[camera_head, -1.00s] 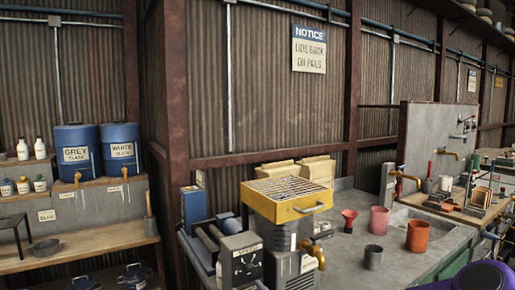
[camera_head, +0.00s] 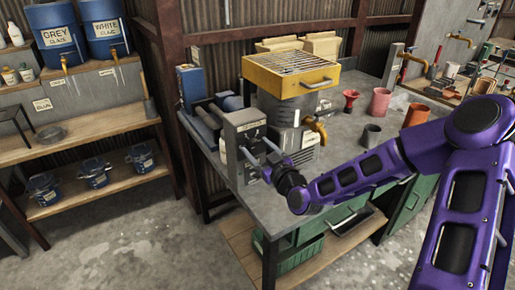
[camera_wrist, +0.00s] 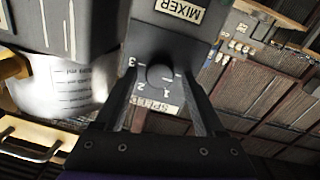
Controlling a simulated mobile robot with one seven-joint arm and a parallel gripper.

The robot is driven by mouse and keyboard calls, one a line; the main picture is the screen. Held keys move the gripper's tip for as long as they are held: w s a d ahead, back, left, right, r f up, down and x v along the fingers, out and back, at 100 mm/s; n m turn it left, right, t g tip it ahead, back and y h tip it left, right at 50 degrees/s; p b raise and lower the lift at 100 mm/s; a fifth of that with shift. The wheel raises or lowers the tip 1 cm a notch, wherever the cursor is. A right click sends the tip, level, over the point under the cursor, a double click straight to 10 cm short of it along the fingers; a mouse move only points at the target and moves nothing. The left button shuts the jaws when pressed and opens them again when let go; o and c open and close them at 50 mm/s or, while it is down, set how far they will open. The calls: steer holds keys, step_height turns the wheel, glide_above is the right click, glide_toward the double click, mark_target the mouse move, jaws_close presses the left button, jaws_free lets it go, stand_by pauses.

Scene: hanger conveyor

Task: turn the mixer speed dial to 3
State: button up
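The grey mixer control box (camera_head: 238,130) stands at the left front of the bench. The wrist view shows it upside down, with a MIXER label (camera_wrist: 178,10) and a SPEED label partly hidden by a finger. The dark round speed dial (camera_wrist: 160,76) has the numbers 3, 2 and 1 around its edge. I cannot tell which number it points to. My gripper (camera_wrist: 158,82) is open, with one fingertip on each side of the dial. Whether they touch it is unclear. In the head view my gripper (camera_head: 256,148) is at the box's front face, and the dial is hidden.
A yellow sieve tray (camera_head: 290,75) sits over a grey mixer vessel with a brass tap (camera_head: 320,132) right beside the box. Shelves with glaze barrels (camera_head: 55,45) are at left. Floor between is open.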

jaws_close()
